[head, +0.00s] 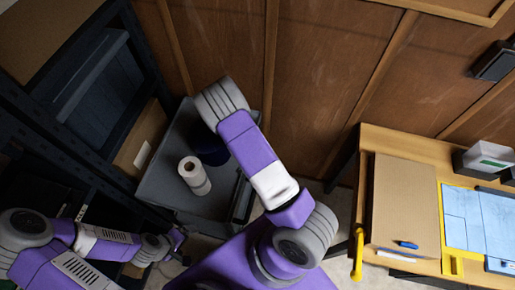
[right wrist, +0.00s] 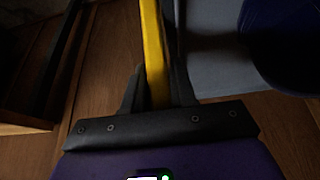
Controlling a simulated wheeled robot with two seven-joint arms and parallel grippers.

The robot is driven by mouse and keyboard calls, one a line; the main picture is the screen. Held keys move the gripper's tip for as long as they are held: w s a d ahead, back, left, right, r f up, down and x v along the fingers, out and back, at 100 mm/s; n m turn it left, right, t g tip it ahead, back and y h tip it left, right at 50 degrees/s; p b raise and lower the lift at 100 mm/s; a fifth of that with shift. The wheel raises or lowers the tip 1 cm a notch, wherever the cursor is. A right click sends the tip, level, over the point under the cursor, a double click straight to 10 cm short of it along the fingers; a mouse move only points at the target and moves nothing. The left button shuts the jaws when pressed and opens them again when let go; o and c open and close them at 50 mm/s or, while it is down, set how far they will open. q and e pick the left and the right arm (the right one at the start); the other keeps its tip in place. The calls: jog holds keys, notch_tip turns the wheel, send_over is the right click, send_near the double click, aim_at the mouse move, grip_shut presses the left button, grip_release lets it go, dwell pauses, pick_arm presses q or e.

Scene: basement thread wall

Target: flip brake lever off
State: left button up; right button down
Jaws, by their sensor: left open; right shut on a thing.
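In the right wrist view a long yellow bar (right wrist: 153,45) runs from the top edge down between the dark fingers of my right gripper (right wrist: 155,72). The gripper is shut on it. The bar looks like the brake lever, but its far end and pivot are out of view. In the head view my right arm reaches up and left over a grey cart; its gripper is hidden behind the arm. My left gripper (head: 180,241) is open and empty at the lower left, in front of the cart.
The grey cart (head: 158,178) carries a white roll (head: 193,174) and a dark blue round object (head: 208,148). Dark shelving (head: 60,125) stands at left. A workbench (head: 385,140) at right holds a board, papers and a blue pen. A yellow handle (head: 358,254) hangs by its edge.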

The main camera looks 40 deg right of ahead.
jog(key=shift+s+a+r+t+h+b, duration=0.1)
jog(key=shift+s+a+t+h+b, duration=0.35)
jog(key=shift+a+h, duration=0.2)
pick_arm(q)
jog(key=shift+s+f+b, duration=0.2)
jog(key=shift+f+b, duration=0.1)
jog(key=shift+f, duration=0.3)
jog(key=shift+s+f+b, duration=0.2)
jog(key=shift+f+b, duration=0.05)
jog(key=shift+f, duration=0.3)
pick_arm(e)
jog(key=shift+s+a+r+t+h, duration=0.2)
jog(key=shift+s+a+t+h, duration=0.4)
jog(key=shift+a+h, duration=0.1)
jog(key=c, duration=1)
grip_release()
pick_arm(q)
jog(key=shift+r+p, duration=0.6)
jog(key=shift+r, duration=0.05)
pick_arm(e)
jog(key=v, duration=0.7)
jog(key=shift+r, duration=0.25)
jog(key=shift+s+a, duration=0.1)
jog(key=shift+a, duration=0.05)
